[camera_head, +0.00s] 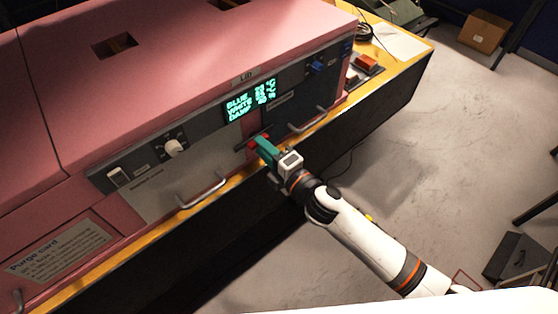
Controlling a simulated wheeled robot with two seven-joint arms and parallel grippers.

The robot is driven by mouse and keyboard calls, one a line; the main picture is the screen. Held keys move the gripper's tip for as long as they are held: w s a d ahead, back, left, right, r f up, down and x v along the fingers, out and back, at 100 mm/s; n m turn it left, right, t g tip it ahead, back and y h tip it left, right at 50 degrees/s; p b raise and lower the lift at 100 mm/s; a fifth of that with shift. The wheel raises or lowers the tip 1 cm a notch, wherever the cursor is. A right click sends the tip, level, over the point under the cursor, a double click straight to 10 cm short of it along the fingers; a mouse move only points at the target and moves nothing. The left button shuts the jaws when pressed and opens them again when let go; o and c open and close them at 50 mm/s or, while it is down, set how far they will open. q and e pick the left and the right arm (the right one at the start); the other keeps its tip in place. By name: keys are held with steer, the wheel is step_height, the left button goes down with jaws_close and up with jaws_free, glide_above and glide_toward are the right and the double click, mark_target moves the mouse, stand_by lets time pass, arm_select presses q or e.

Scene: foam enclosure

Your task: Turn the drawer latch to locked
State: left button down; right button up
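The pink enclosure has a grey front panel (160,190) with drawer handles, one on the left (203,194) and one on the right (308,121). My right gripper (259,145) reaches up to the panel between these handles, just below the lit display. Its teal fingers are at a small red part (253,144), probably the drawer latch. The fingers hide much of this part, so its position and whether they grip it cannot be told. My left gripper is not in view.
The display (250,101) shows green text above the gripper. A white knob (173,147) and a white switch (118,176) are on the left panel, and a blue control (318,66) is at the right. The yellow bench edge (150,238) runs below. Open floor lies to the right.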

steer(key=b+v, duration=0.3)
steer(key=v, duration=0.8)
steer(key=shift+s+f, duration=0.1)
steer(key=d+f+m+g+h, duration=0.1)
steer(key=d+f+m+h, duration=0.2)
steer(key=f, duration=0.6)
steer(key=w+d+f+m+g+h, duration=0.15)
steer(key=d+f+m, duration=0.25)
steer(key=f, duration=0.4)
steer(key=d+f+m+g+h, duration=0.1)
steer(key=d+f+m+h, duration=0.25)
steer(key=f, duration=0.55)
steer(key=s+d+f+m+g, duration=0.2)
steer(key=s+d+f+m, duration=0.15)
steer(key=s+f, duration=0.45)
steer(key=s+d+f+m+g+h, duration=0.1)
steer(key=s+f+m+g, duration=0.3)
steer(key=s+f, duration=0.6)
steer(key=s+d+f+m+g+h, duration=0.1)
steer(key=s+f+m+g, duration=0.3)
steer(key=s+f, duration=0.6)
steer(key=s+m, duration=0.1)
steer(key=s, duration=0.7)
steer(key=shift+d+h, duration=0.2)
steer(key=shift+h, duration=0.1)
steer(key=shift+s, duration=0.15)
